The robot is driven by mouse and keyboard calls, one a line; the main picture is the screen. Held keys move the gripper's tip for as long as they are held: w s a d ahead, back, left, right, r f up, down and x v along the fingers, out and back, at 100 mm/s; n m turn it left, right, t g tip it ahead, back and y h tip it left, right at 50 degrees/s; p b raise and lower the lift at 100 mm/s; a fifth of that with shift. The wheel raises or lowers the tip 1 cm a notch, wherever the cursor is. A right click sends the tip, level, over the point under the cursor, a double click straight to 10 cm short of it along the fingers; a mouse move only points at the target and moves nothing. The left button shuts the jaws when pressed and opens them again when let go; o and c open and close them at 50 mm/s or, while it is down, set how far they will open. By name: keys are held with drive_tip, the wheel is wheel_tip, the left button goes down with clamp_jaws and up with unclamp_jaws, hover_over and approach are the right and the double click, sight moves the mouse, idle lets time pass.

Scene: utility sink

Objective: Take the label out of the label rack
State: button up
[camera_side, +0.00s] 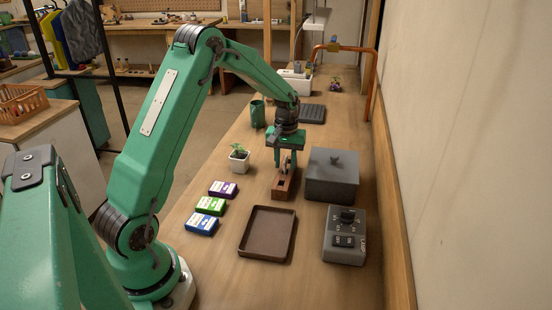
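A small reddish-brown wooden block (284,188), which looks like the label rack, stands on the bench near the middle of the view. A small pale piece (288,167), perhaps the label, shows upright at its top, partly hidden by my fingers. My gripper (285,163) points straight down directly over the rack, with its fingers at the height of the pale piece. The fingers and the piece overlap in this view, so I cannot tell whether they touch it or are closed on it.
A grey lidded box (332,178) stands close to the right of the rack. A brown tray (267,234) and a grey switch box (345,238) are in front. A potted plant (239,159) and several coloured boxes (211,206) are to the left. A green mug (257,114) stands behind.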

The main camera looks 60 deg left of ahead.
idle(0.3)
clamp_jaws()
drive_tip(key=shift+r, duration=0.75)
drive_tip(key=s+d+r, duration=0.1)
drive_tip(key=d+r, duration=0.8)
drive_tip(key=d, duration=0.2)
drive_tip(key=shift+s+d+r, duration=0.25)
drive_tip(key=shift+s+r, duration=0.05)
drive_tip(key=shift+s, duration=0.1)
